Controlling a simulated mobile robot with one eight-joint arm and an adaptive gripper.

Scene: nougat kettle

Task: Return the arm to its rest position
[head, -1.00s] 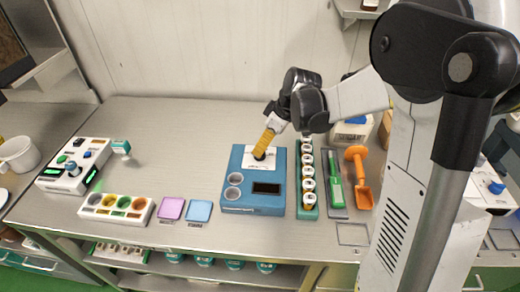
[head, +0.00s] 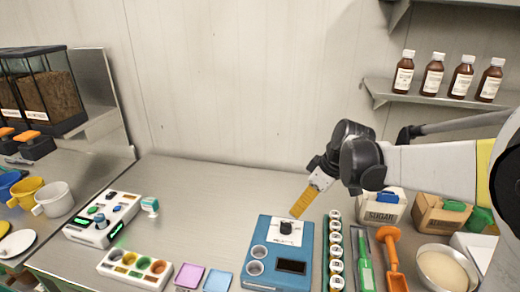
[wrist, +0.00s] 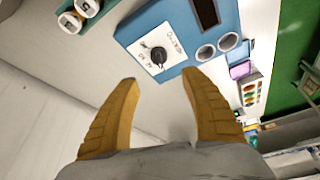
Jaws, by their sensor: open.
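My gripper (head: 298,208) is raised above the back of the steel counter, behind the blue device. In the wrist view my gripper (wrist: 160,100) shows two yellow ribbed fingers spread apart with nothing between them. The blue device (head: 264,238) has a black knob (head: 286,227) on a white plate, two round wells and a dark display. The knob also shows in the wrist view (wrist: 158,55), beyond the fingertips and apart from them. My arm reaches in from the right side of the head view.
A rack of white-capped vials (head: 336,250), a green tool (head: 364,268) and an orange scoop (head: 391,255) lie right of the device. A sugar box (head: 380,210) and a bowl (head: 445,268) stand near my arm. A shelf of brown bottles (head: 433,75) is above. The counter's back left is clear.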

